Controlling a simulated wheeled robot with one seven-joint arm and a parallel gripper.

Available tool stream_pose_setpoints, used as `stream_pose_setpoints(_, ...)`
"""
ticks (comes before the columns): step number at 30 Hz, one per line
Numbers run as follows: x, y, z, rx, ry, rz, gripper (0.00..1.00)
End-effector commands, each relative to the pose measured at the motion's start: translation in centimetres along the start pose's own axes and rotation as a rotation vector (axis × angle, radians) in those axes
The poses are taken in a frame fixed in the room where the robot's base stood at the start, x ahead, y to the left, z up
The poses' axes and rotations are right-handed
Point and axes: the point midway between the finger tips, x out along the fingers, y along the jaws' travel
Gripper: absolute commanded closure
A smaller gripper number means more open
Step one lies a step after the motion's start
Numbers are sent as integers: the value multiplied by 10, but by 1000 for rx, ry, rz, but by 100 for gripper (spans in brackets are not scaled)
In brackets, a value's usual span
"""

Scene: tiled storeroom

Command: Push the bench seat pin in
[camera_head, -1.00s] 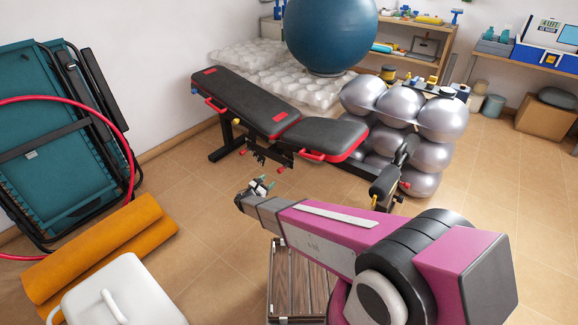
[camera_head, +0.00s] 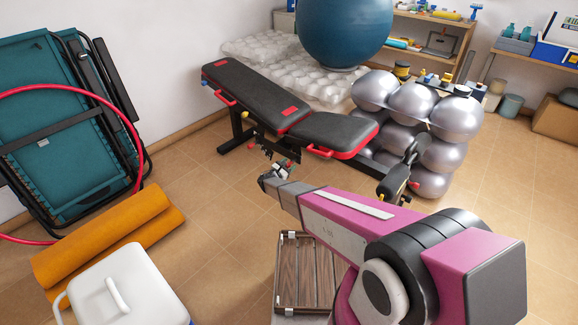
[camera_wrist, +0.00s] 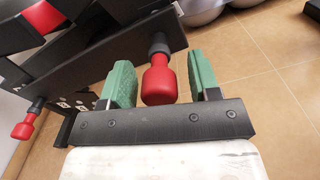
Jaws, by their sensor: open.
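The weight bench, with a black padded seat (camera_head: 340,134) edged in red, stands beyond my arm in the head view. In the wrist view a red pin knob (camera_wrist: 159,80) on a black stem sticks out from the black bench frame (camera_wrist: 120,58). My gripper (camera_wrist: 160,64) is open, with its green finger pads on either side of this knob. My gripper (camera_head: 284,167) is beside the bench's under-seat frame in the head view, where the pin is too small to make out.
A second red knob (camera_wrist: 26,126) shows at the lower left of the wrist view. Stacked silver balls (camera_head: 440,150) stand right of the bench. A slatted wooden crate (camera_head: 290,285), orange roll (camera_head: 105,240) and white-lidded box (camera_head: 145,290) are nearer. Tiled floor left of the bench is clear.

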Motion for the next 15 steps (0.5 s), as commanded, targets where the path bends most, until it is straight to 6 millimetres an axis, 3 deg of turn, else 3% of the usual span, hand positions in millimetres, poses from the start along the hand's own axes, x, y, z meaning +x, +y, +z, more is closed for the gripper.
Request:
stream_pose_setpoints(11,6,0,0,0,0,1,44)
stream_pose_setpoints(15,6,0,0,0,0,0,86)
